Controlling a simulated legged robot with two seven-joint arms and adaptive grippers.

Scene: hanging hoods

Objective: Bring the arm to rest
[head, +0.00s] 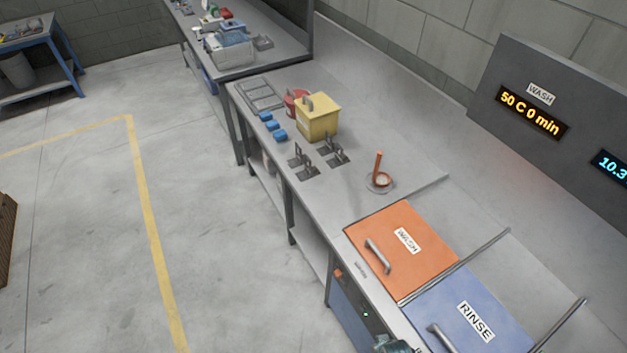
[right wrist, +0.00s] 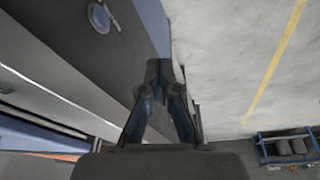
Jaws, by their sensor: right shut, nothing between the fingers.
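My right gripper (right wrist: 158,68) shows in the right wrist view, its two fingers meeting at the tips. It is shut with nothing between the fingers. It hangs in front of the bench front, with the concrete floor beyond it to the right. In the head view only a small dark piece at the bottom edge, by the blue RINSE lid, looks like part of my arm. My left gripper is in neither view.
The bench carries an orange WASH lid (head: 387,258) and a blue RINSE lid (head: 487,296), both closed. A yellow box (head: 318,118), metal brackets (head: 303,162) and a copper-coloured part (head: 378,172) stand farther along. The floor (head: 88,237) left of the bench is clear.

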